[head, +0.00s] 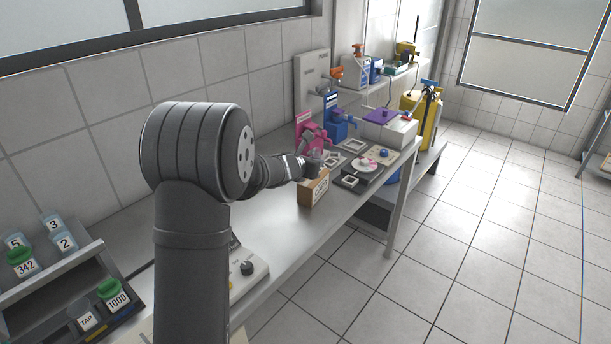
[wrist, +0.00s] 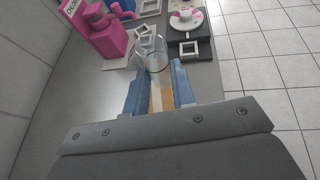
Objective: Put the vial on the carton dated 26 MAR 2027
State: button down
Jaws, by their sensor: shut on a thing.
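A clear glass vial (wrist: 157,68) stands between the blue fingers of my gripper (wrist: 154,82) in the wrist view, and the gripper is shut on it. In the head view my gripper (head: 311,163) is right above a tan carton (head: 314,192) on the bench. The carton also shows as an orange-tan strip (wrist: 161,98) between the fingers in the wrist view. A white label is on the carton's front, but its date is too small to read. I cannot tell whether the vial touches the carton's top. The vial is hard to make out in the head view.
A pink device (head: 309,130) and a blue device (head: 336,122) stand behind the carton. The bench's front edge is close to the carton. Bare bench (head: 285,222) lies left of it.

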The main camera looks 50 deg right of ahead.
aim_at(304, 184)
jog(key=w+f, duration=0.2)
jog(key=w, duration=0.1)
jog(key=shift+f, duration=1.95)
jog(key=c, duration=1.2)
grip_release()
jog(key=shift+f, duration=0.15)
jog(key=shift+a+r, duration=0.2)
jog(key=shift+r, duration=0.05)
jog(key=v, duration=1.1)
jog(key=shift+a, duration=0.3)
